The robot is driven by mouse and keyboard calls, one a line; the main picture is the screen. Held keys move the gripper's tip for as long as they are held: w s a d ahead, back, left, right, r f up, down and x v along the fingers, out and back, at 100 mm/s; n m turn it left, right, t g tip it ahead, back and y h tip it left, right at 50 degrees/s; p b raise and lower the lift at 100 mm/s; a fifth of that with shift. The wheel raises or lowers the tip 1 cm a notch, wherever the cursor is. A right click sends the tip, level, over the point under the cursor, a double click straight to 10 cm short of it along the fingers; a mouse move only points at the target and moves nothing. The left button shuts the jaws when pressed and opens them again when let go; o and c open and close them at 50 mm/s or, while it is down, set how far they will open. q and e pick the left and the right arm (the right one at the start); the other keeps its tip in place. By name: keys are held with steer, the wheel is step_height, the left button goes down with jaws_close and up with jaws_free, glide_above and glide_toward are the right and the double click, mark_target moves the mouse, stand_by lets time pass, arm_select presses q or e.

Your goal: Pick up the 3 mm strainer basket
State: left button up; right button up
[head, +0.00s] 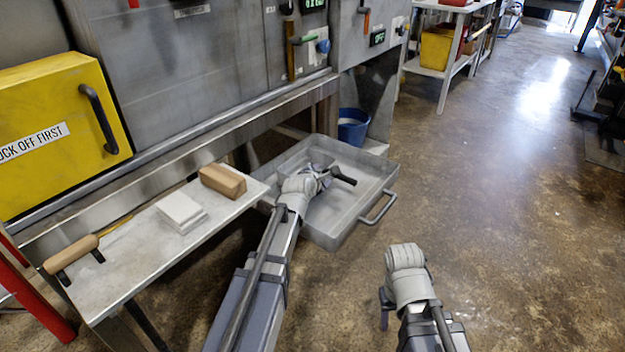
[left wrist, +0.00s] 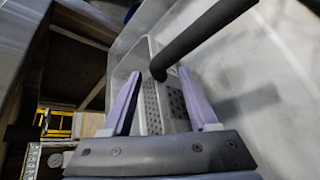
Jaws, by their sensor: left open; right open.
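The strainer basket (left wrist: 152,88) is a grey metal box with perforated walls and a black handle (left wrist: 205,38). It sits in the large grey tray (head: 344,226), and its handle sticks out to the right in the head view (head: 343,175). My left gripper (head: 322,172) is over the tray at the basket, partly hiding it. In the left wrist view its open fingers (left wrist: 159,72) show on either side of the basket, with the handle beyond them. I cannot tell whether they touch it. My right gripper (head: 386,306) is open and empty above the floor, right of the tray.
A steel bench (head: 128,268) at left holds a wooden block (head: 222,181), white pads (head: 181,211) and a wood-handled tool (head: 72,254). A yellow box (head: 55,130) and grey machine stand behind. A blue bucket (head: 352,128) is behind the tray.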

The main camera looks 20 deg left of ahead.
arm_select(q)
jaws_close()
stand_by(0.3)
stand_by(1.1)
